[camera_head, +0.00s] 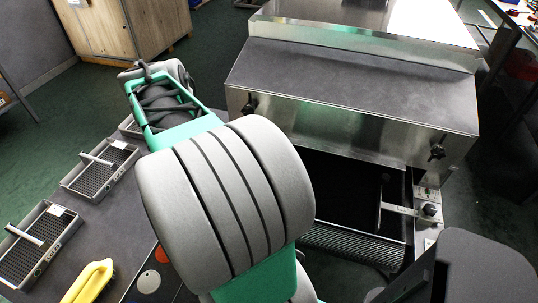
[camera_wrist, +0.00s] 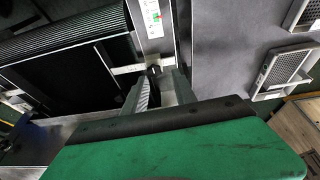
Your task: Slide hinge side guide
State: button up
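The tunnel dryer (camera_head: 350,85) stands at centre right, with a dark belt running into its opening. In the wrist view, a pale side-guide bracket (camera_wrist: 126,69) crosses the belt's edge beside a small dark knob (camera_wrist: 154,71). My gripper (camera_wrist: 165,78) is at this bracket. Its two fingers stand apart, with the knob near the left fingertip; I cannot tell whether they touch it. My arm hides this bracket and the gripper in the head view. The other side guide's scaled bracket (camera_head: 400,209) and black knob (camera_head: 431,210) show at the right of the belt.
Mesh trays (camera_head: 100,168) with handles lie on the grey table at left, near a yellow object (camera_head: 90,282). A wooden crate (camera_head: 125,28) stands behind. Black knobs (camera_head: 437,152) stick out from the dryer's front. Its metal rails flank the belt.

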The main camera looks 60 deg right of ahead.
jog(key=s+d+f+m+g+b, duration=0.2)
jog(key=s+d+f+m+g, duration=0.1)
jog(key=s+d+m, duration=0.85)
jog(key=d+f, duration=0.1)
jog(key=f, duration=0.1)
jog(key=d+f+n, duration=0.1)
jog(key=d+f, duration=0.1)
jog(key=d+f+n, duration=0.1)
jog(key=f, duration=0.1)
jog(key=shift+s+d+f, duration=0.15)
jog(key=shift+s+f, duration=0.2)
grip_shut()
